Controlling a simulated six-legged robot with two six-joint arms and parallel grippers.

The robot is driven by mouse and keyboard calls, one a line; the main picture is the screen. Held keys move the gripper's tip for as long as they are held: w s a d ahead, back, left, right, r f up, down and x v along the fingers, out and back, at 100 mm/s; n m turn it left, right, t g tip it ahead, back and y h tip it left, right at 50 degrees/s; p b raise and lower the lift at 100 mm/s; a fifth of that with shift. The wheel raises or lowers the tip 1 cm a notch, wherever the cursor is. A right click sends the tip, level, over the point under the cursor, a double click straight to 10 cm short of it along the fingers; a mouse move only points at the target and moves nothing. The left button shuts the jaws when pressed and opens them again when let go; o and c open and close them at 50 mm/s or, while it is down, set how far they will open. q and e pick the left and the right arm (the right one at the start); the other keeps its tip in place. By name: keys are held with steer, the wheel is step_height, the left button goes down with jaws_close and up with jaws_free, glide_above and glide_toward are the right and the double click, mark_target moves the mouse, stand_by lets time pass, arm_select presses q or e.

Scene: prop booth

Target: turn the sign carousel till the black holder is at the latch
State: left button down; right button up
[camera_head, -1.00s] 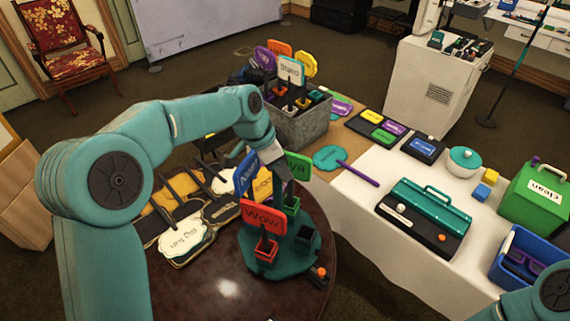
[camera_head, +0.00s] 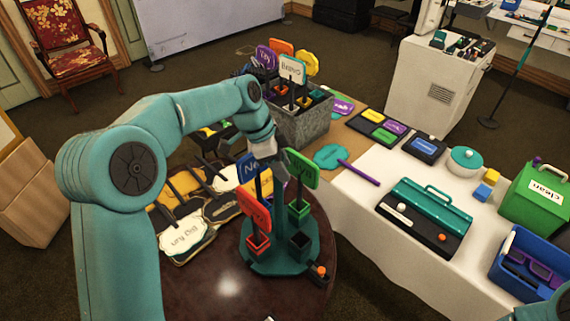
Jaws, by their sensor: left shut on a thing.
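The teal sign carousel (camera_head: 270,262) stands on a dark round table. Its red holder (camera_head: 258,244) carries a tilted red sign (camera_head: 254,208) at front left. The green holder (camera_head: 298,209) carries a green sign (camera_head: 300,168) at right. The empty black holder (camera_head: 300,242) is at front right, short of the orange-knobbed latch (camera_head: 319,270) at the base's edge. A blue sign (camera_head: 247,168) stands behind, its holder hidden. My left gripper (camera_head: 268,172) is over the carousel's middle, shut on what looks like its central post; the fingertips are partly hidden among the signs. My right gripper is out of frame.
Flat signs, including a white one (camera_head: 182,234), lie left of the carousel. A grey bin (camera_head: 300,127) of signs stands behind. A white-covered table (camera_head: 350,205) at right holds a teal-lidded toolbox (camera_head: 428,205). The round table's front is clear.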

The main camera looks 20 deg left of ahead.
arm_select(q)
steer(key=shift+w+a+r, duration=0.1)
steer(key=shift+a+r, duration=0.05)
steer(key=shift+r, duration=0.1)
steer(key=c, duration=1)
jaws_free()
steer(key=shift+o, duration=1.1)
steer(key=shift+a, duration=0.1)
steer(key=shift+f, duration=0.1)
steer(key=v, duration=1.6)
steer(key=shift+p, duration=0.3)
steer(key=shift+a, duration=0.15)
steer(key=shift+s, duration=0.2)
